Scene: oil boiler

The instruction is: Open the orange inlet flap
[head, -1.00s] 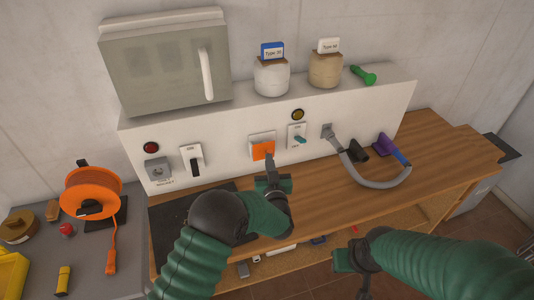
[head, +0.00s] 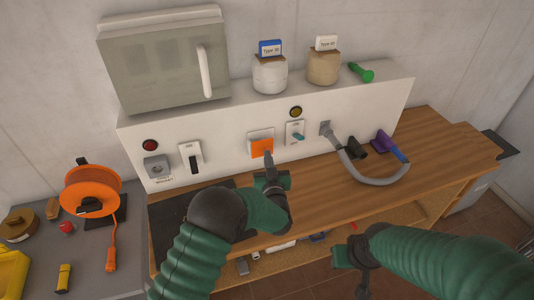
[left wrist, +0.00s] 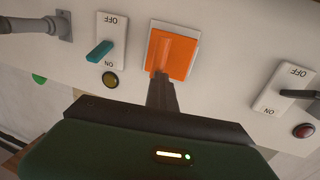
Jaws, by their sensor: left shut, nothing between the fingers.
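The orange inlet flap (head: 262,148) sits in a white frame on the front of the white panel. It also shows in the left wrist view (left wrist: 174,52), where it looks closed against its frame. My left gripper (head: 268,156) is shut and empty, with its fingertips at the flap's lower edge in the head view. In the left wrist view the fingers (left wrist: 161,82) overlap the flap's near edge; I cannot tell whether they touch it. My right gripper (head: 352,258) is low at the front of the bench, and its fingers are not clear.
A teal-handled switch (head: 296,135) and a grey hose (head: 370,180) are right of the flap. A black-handled switch (head: 191,157) and a grey socket (head: 157,168) are left. An orange cable reel (head: 92,188) stands far left. The wooden bench (head: 320,185) is clear below the flap.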

